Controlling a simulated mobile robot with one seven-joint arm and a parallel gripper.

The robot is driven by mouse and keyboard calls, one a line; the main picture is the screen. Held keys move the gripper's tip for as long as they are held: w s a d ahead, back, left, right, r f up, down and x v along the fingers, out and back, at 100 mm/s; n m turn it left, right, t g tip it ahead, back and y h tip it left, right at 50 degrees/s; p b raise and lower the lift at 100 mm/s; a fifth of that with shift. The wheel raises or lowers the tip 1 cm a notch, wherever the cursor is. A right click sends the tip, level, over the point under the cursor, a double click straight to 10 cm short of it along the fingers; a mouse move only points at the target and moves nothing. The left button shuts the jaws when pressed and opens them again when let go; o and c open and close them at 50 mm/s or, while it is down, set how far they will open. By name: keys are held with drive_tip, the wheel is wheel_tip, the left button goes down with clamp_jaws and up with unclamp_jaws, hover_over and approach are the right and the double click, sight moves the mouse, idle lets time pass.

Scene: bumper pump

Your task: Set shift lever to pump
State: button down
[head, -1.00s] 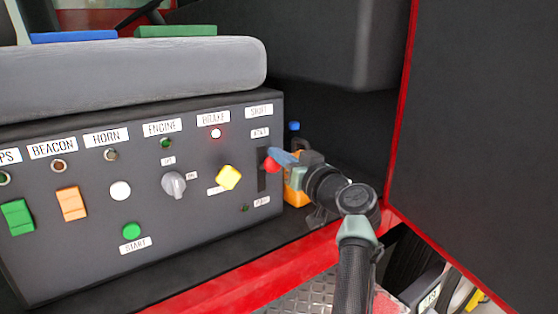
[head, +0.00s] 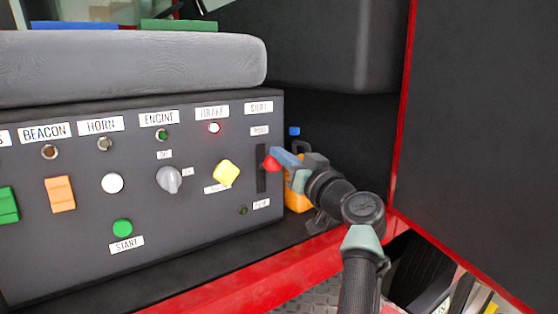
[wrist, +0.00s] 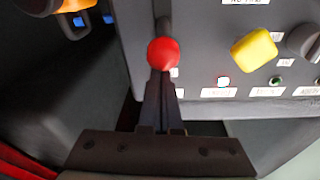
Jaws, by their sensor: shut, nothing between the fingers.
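The shift lever has a round red knob (head: 271,164) and stands in a dark vertical slot (head: 262,180) at the right end of the grey control panel. A small label, hard to read, sits above the slot and another below it. The knob appears between the slot's two ends. My gripper (head: 287,158) is shut, with its tips right at the knob from the upper right. In the wrist view the closed fingers (wrist: 161,95) reach up to the red knob (wrist: 163,53), which hides their tips. I cannot tell whether they touch it.
A yellow knob (head: 227,174) sits just left of the slot, with a grey engine switch (head: 169,179) beyond. The red brake light (head: 214,128) is lit. A dark red-edged door (head: 475,130) bounds the right.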

wheel_tip(320, 180, down, 9)
drive_tip(key=t+y+b, duration=0.1)
drive_tip(key=t+b, duration=0.2)
drive_tip(key=b, duration=2.1)
drive_tip(key=shift+s+d+r+t+y, duration=0.2)
drive_tip(key=shift+s+t+y, duration=0.1)
drive_tip(key=shift+s+y, duration=0.1)
